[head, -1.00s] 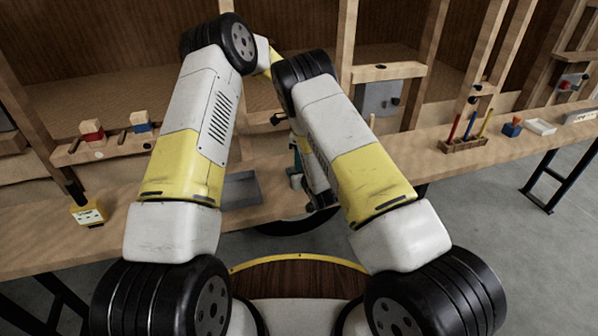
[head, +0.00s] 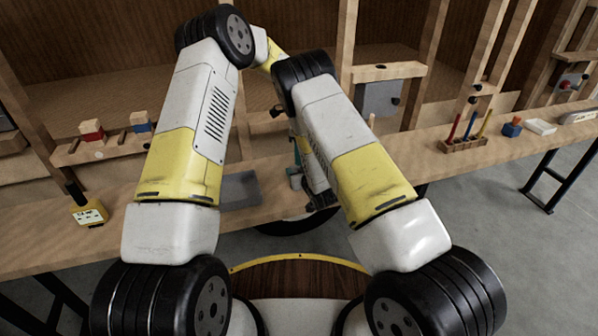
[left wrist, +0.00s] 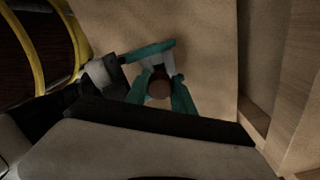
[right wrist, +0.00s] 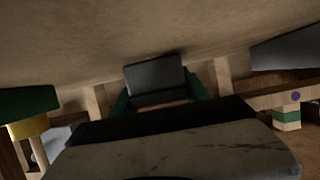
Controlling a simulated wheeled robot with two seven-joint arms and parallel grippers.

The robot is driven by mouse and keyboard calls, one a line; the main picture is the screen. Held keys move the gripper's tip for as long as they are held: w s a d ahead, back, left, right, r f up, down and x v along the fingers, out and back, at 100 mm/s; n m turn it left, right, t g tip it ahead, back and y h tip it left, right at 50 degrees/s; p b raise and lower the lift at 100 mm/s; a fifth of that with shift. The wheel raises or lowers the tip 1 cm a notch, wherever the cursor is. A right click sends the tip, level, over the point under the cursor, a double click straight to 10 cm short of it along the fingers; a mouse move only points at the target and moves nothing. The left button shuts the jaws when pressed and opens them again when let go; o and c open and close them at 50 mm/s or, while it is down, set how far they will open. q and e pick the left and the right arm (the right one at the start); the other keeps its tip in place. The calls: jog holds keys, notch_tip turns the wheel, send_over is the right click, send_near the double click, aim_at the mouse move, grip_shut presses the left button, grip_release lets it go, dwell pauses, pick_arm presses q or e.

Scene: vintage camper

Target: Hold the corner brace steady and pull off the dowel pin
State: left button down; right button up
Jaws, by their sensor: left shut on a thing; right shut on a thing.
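In the left wrist view, the teal fingers of my left gripper (left wrist: 160,97) close on a brown round end that appears to be the dowel pin (left wrist: 158,88). A pale piece shows just behind the pin; it may be the corner brace, but I cannot tell. My right gripper comes in from the left there, with a teal finger across that pale piece. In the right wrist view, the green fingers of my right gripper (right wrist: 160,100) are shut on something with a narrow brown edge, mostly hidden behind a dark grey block. In the head view my arms hide most of this.
A wooden bench (head: 40,240) runs along the studded wall. A yellow-labelled block (head: 88,212) stands at left. A rack with red and blue blocks (head: 115,147) is behind it. A grey tray (head: 240,190) lies near the middle, and a pen holder (head: 464,145) stands at right.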

pick_arm(q)
jog(key=shift+r, duration=2)
pick_arm(e)
jog(key=o, duration=1.7)
jog(key=shift+o, duration=0.2)
jog(key=v, duration=1.2)
